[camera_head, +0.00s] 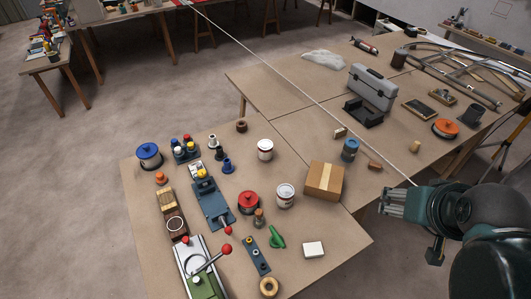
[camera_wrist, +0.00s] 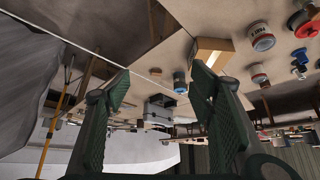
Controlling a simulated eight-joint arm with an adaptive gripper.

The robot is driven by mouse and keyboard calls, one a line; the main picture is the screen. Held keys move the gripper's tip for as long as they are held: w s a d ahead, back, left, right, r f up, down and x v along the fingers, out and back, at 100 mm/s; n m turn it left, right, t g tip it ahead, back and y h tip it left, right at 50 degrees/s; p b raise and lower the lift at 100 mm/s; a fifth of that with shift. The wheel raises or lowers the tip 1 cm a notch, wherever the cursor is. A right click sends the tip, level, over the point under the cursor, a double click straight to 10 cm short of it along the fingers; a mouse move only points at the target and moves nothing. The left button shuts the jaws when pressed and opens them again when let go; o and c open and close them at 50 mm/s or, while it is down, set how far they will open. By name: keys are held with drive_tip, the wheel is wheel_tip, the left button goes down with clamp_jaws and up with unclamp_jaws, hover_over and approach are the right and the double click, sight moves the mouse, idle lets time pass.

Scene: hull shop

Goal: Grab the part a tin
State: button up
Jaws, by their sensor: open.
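Two white tins with dark label bands stand upright on the near table. The nearer tin (camera_head: 285,196) is left of the cardboard box, and the farther tin (camera_head: 265,150) is beyond it. In the wrist view, which is inverted, the nearer tin (camera_wrist: 262,38) shows lettering like "PART", but its last letter is unclear; the farther tin (camera_wrist: 258,74) is smaller. I cannot tell which is part A. My gripper (camera_head: 388,203) is at the right, off the tables' near edge, apart from both tins. In the wrist view its fingers (camera_wrist: 160,82) are spread and empty.
The cardboard box (camera_head: 324,181) stands between the tins and my gripper. A blue tin (camera_head: 350,150) is behind it. A red reel (camera_head: 248,203), green object (camera_head: 277,236) and white block (camera_head: 313,249) are near the nearer tin. A grey toolbox (camera_head: 372,88) stands farther back.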

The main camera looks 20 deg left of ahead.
drive_tip(key=shift+w+r, duration=0.1)
idle(0.3)
drive_tip(key=w+a+r+m+g+p, duration=0.25)
drive_tip(key=w+a+r+m, duration=0.2)
drive_tip(key=w+a, duration=0.6)
drive_tip(key=m+g+p, duration=0.5)
drive_tip(key=m+p, duration=0.2)
drive_tip(key=m, duration=0.4)
hover_over(265, 144)
wheel_tip(265, 144, down, 19)
drive_tip(key=shift+d+r, duration=0.15)
drive_tip(key=shift+a+f, duration=0.3)
drive_tip(key=shift+s, duration=0.1)
drive_tip(key=shift+f, duration=1.3)
